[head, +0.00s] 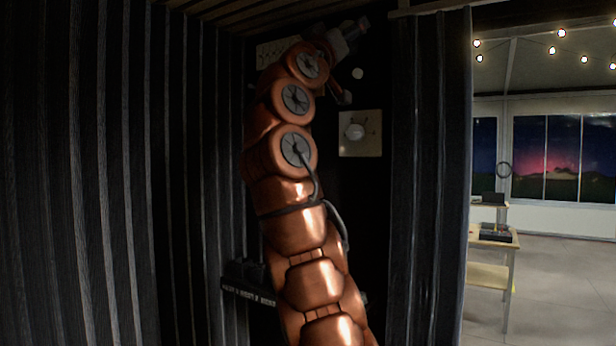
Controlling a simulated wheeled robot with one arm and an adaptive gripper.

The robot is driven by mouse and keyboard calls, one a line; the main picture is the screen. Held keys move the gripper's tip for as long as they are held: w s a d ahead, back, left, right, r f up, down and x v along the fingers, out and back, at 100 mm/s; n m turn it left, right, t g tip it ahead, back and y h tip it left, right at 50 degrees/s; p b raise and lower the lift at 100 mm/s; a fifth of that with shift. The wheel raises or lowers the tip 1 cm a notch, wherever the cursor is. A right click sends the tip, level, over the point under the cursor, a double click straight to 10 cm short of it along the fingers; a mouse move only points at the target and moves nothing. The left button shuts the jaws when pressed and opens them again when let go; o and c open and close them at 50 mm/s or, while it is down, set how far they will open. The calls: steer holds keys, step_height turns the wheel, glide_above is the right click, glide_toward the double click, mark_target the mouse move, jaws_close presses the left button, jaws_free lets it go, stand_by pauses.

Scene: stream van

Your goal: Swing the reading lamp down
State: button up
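My copper-coloured arm fills the middle of the head view. Its end reaches up to my gripper (358,28), small and dark near the top of the alcove. Whether its fingers are open or shut cannot be made out. Just below it, a short slim rod with a pale tip (343,96) sticks out beside my arm; it may be part of the reading lamp, but I cannot tell. A small pale disc (357,73) is on the dark back wall. My arm covers much of that wall, so the lamp cannot be clearly identified.
A dark lettered shelf (247,291) sits low behind my arm. Dark ribbed walls or curtains flank the alcove. At right is an open room with a wooden table (509,250).

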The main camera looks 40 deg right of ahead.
steer(key=shift+s+a+r+y+p, duration=0.15)
steer(key=shift+r+y+p, duration=0.35)
steer(key=shift+y+p, duration=0.4)
steer(key=shift+g+y+p, duration=0.4)
steer(key=shift+p, duration=0.6)
steer(key=shift+f, duration=0.15)
steer(key=b+v, duration=0.5)
steer(key=v, duration=0.3)
steer(key=w+d+f+n+t+y+p, duration=0.1)
steer(key=w+d+f+n+y, duration=0.15)
steer(key=f, duration=0.25)
steer(key=w+d+f+n+y+p, duration=0.1)
steer(key=w+f+n+y, duration=0.15)
steer(key=f, duration=0.35)
step_height(320, 180, down, 18)
steer(key=w+a+n+y+p, duration=0.1)
steer(key=a+n+y, duration=0.1)
steer(key=y, duration=0.4)
steer(key=shift+r+g+p, duration=0.2)
steer(key=shift+g+p, duration=0.15)
steer(key=shift+g, duration=0.05)
steer(key=shift+w+a, duration=0.1)
